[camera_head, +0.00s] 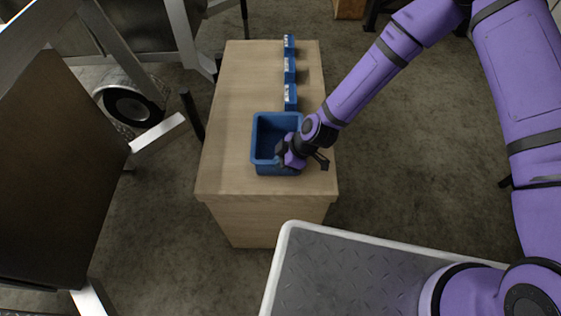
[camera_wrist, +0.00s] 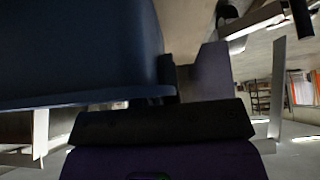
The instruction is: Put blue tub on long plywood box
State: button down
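The blue tub (camera_head: 257,150) is upright over the near end of the long plywood box (camera_head: 225,170). I cannot tell whether its base touches the box top. My gripper (camera_head: 293,155) is at the tub's near right side and appears shut on its wall. In the wrist view the tub (camera_wrist: 75,50) fills the upper left, its rim close to my gripper (camera_wrist: 166,78). One dark finger pad presses against its edge there; the other finger is hidden behind the tub.
Several small blue items with white labels (camera_head: 290,70) stand in a row along the box's right side, beyond the tub. Metal trailer frames and a wheel (camera_head: 132,106) are at the left. The left part of the box top is clear.

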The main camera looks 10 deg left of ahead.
jog(key=c, duration=1.3)
grip_release()
jog(key=shift+f, duration=0.1)
jog(key=v, duration=1.2)
jog(key=shift+w+d+r, duration=0.1)
jog(key=shift+r, duration=0.1)
jog(key=w+d+r+m+t+h, duration=0.25)
jog(key=d+r+m, duration=0.25)
jog(key=d+r, duration=0.6)
jog(key=w+d+r+m+t+h, duration=0.2)
jog(key=d+r+m+h, duration=0.15)
jog(key=d+r, duration=0.85)
jog(key=shift+s+d+r+m+t, duration=0.35)
jog(key=shift+s+d+r+m, duration=1.7)
jog(key=shift+s+r, duration=1.1)
jog(key=shift+s+d+r+m+t, duration=0.35)
jog(key=shift+s+d+r+m, duration=1.7)
jog(key=shift+s+r, duration=1.1)
jog(key=shift+s+d+r+m+t, duration=0.35)
jog(key=shift+s+d+r+m, duration=1.7)
jog(key=shift+s+r, duration=1.05)
